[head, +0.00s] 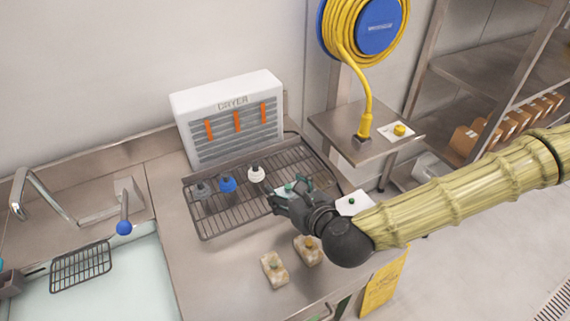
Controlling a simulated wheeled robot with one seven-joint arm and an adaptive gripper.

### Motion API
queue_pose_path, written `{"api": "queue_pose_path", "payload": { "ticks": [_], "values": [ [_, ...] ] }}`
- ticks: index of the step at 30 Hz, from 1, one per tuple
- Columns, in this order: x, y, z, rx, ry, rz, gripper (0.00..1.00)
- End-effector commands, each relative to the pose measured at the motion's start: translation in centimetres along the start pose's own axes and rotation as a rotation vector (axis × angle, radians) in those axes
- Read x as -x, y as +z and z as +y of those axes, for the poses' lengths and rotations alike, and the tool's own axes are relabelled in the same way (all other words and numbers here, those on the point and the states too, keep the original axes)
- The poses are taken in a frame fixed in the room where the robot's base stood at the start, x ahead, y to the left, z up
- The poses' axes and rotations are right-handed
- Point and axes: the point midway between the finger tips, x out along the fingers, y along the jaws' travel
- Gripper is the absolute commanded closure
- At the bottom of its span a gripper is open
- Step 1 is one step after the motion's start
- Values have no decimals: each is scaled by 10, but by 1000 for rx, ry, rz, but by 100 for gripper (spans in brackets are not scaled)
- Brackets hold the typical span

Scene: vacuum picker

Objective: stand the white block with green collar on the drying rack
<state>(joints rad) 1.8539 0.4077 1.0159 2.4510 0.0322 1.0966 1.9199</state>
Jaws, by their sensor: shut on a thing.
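My gripper (282,201) is over the right front part of the drying rack (216,226), a dark wire grid on the steel counter. It is shut on a small pale piece with green on it, the white block with green collar (290,187). The dark fingers hide most of this block. I cannot tell whether its base touches the wires.
Grey (201,190), blue (228,184) and white (256,174) pieces stand along the rack's back. The white dryer (228,119) is behind. Two stained beige blocks (274,269) sit in front, near my arm. A sink (100,290) is left.

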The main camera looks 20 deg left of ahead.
Motion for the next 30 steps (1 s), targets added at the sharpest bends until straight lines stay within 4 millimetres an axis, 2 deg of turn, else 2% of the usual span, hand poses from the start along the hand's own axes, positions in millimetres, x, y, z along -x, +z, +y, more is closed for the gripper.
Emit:
{"api": "queue_pose_path", "payload": {
  "ticks": [5, 12, 18, 24, 30],
  "values": [
    [-16, 10, -21, 6, -2, -5, 68],
    [-59, 16, -69, -5, 2, 7, 68],
    [-88, 19, -104, -8, 2, 11, 68],
    [-103, 21, -124, -9, 2, 11, 68],
    [-111, 14, -128, -11, 4, 14, 68]
  ]
}}
